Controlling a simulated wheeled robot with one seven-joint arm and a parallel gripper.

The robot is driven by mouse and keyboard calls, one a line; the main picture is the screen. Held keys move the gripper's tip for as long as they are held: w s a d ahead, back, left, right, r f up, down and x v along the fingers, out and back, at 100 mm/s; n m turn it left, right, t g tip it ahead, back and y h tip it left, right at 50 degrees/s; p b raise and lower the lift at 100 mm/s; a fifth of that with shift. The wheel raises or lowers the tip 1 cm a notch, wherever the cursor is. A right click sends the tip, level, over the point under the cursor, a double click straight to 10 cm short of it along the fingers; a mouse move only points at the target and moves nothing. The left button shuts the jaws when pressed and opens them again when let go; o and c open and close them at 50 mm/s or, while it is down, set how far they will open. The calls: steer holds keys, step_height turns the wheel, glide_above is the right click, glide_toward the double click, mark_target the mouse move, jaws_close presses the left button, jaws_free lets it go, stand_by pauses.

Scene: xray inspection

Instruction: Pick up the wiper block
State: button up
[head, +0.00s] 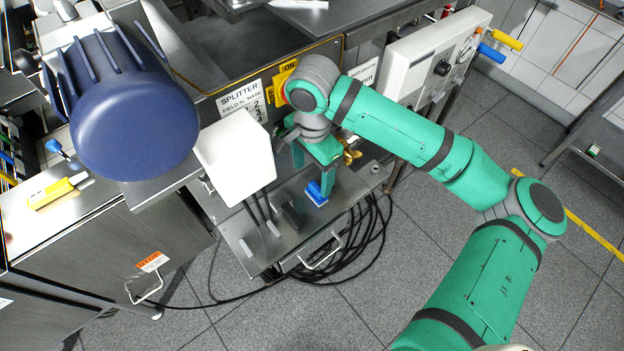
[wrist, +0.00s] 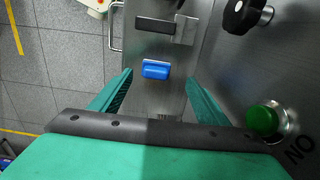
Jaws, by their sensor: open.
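The wiper block, which I take to be the small blue block with a pale edge (head: 317,193), lies on a narrow metal shelf (head: 345,190) below the machine's front panel. In the wrist view the blue block (wrist: 155,69) appears between and slightly beyond my fingertips. My gripper (head: 314,168) points down above the shelf with its green fingers apart and nothing between them. In the wrist view my open gripper (wrist: 158,78) has one finger on each side of the block. The fingers appear to be above the block, not touching it.
A dark block (wrist: 155,25) and a grey plate (wrist: 186,29) lie farther along the shelf. A green button (wrist: 264,119) and black knob (wrist: 243,14) stick out from the panel at right. A white box (head: 235,160) with cables stands left of my gripper. Black cables (head: 372,235) hang below the shelf.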

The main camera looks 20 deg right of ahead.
mark_target(316, 187)
steer(key=f, duration=0.4)
steer(key=d+f, duration=0.1)
steer(key=f, duration=0.1)
steer(key=shift+s, duration=0.25)
steer(key=shift+f, duration=0.45)
steer(key=c, duration=1.2)
steer(key=shift+w+r, duration=0.1)
steer(key=shift+r, duration=0.05)
steer(key=shift+c, duration=0.2)
